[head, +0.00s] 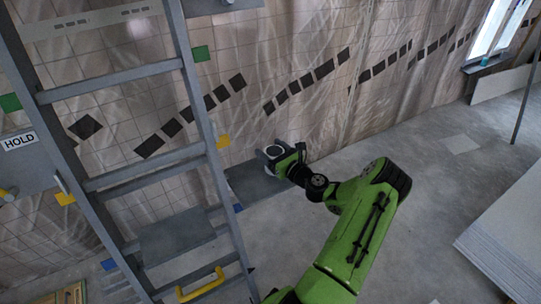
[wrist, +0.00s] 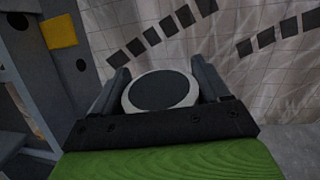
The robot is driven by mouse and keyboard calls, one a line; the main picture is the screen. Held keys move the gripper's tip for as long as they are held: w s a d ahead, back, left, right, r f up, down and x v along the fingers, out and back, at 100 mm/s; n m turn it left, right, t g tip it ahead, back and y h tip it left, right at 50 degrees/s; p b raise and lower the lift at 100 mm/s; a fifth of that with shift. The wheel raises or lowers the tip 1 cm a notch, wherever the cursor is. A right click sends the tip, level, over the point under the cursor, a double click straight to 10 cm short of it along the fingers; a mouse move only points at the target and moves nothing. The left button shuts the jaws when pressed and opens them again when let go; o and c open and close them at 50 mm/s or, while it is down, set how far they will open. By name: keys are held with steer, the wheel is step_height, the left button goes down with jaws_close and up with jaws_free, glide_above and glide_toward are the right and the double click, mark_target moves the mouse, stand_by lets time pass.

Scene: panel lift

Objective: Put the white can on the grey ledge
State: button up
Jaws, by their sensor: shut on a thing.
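The white can (head: 274,151) has a dark round top with a pale rim. It also shows in the wrist view (wrist: 160,90), between the two fingers. My gripper (head: 271,155) is shut on the can, with one finger on each side of it in the wrist view (wrist: 160,77). A flat grey ledge (head: 247,186) is at the tiled wall, just below my gripper in the head view. I cannot tell whether the can touches it. The can's underside is hidden.
A grey ladder (head: 190,75) stands at the left, close to the ledge. Another grey flat surface (head: 175,236) shows behind its rungs. A yellow handle (head: 200,284) is low on the ladder. Pale stacked panels (head: 505,235) lie at the right. The floor between is clear.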

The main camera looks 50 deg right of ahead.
steer(key=shift+f, duration=0.1)
steer(key=o, duration=1.2)
steer(key=shift+f, duration=0.15)
steer(key=shift+r, duration=0.25)
steer(key=s+a+p, duration=0.2)
steer(key=s, duration=1)
steer(key=shift+f, duration=0.1)
